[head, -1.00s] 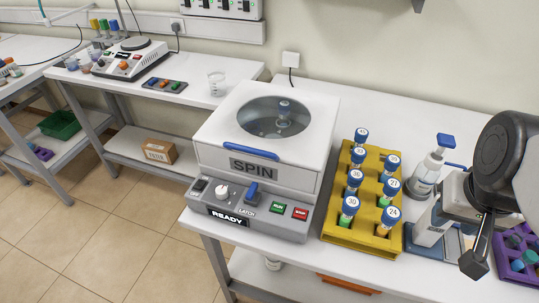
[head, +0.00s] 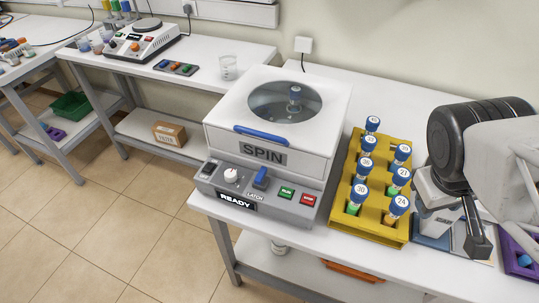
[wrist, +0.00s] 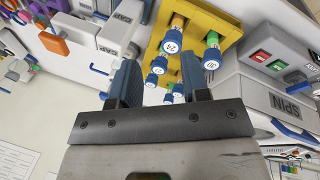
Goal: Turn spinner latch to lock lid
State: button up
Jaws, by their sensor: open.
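The white spinner (head: 230,150) stands at the middle of the bench in the head view, with its lid down. A round window in the lid shows a blue-capped tube inside. The blue latch lever (head: 261,178) stands up on the grey front panel, above the word LATCH. A READY display and green and red buttons are on the same panel. My gripper (wrist: 160,80) is open and empty in the wrist view, with the tube rack beyond its fingers. In the head view it is right of the rack, well apart from the latch.
A yellow rack (head: 378,228) of numbered blue-capped tubes stands between the spinner and my arm. A purple rack (head: 519,260) is at the far right. A beaker (head: 228,67) and a hot plate (head: 142,42) are on the left bench. The space above the spinner is clear.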

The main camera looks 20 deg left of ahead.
jog(key=a+n, duration=0.2)
jog(key=n+t+y, duration=0.2)
jog(key=n+t, duration=0.9)
jog(key=n, duration=1.7)
send_near(260, 174)
jog(key=shift+w+f, duration=0.25)
jog(key=shift+w, duration=0.2)
jog(key=shift+w, duration=0.15)
jog(key=shift+x, duration=3.8)
